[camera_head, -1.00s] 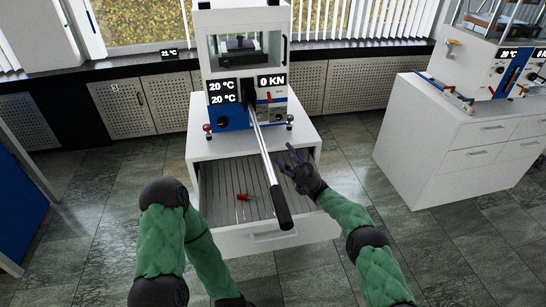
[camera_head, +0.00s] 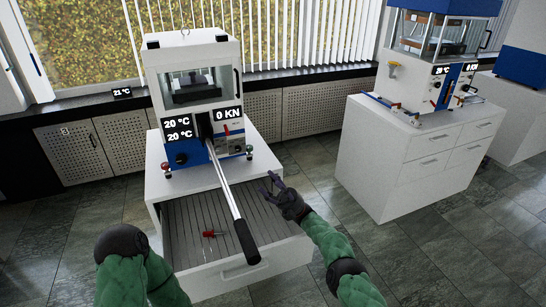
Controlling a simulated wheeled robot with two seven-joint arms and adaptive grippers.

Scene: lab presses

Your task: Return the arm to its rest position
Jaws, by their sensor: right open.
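My right gripper (camera_head: 277,188) is open and empty, just right of the long lever (camera_head: 230,197) of the press. The lever has a black grip and slants down toward me over the open drawer. My right arm comes in from the lower right in a green sleeve. My left arm shows at the lower left, also green with a dark joint, but its gripper is out of the picture.
The press (camera_head: 193,70) stands on a white cabinet with an open drawer (camera_head: 240,271). A small red-handled tool (camera_head: 209,234) lies in the drawer. A second press (camera_head: 425,85) stands on a cabinet (camera_head: 400,160) at the right. Tiled floor between the cabinets is clear.

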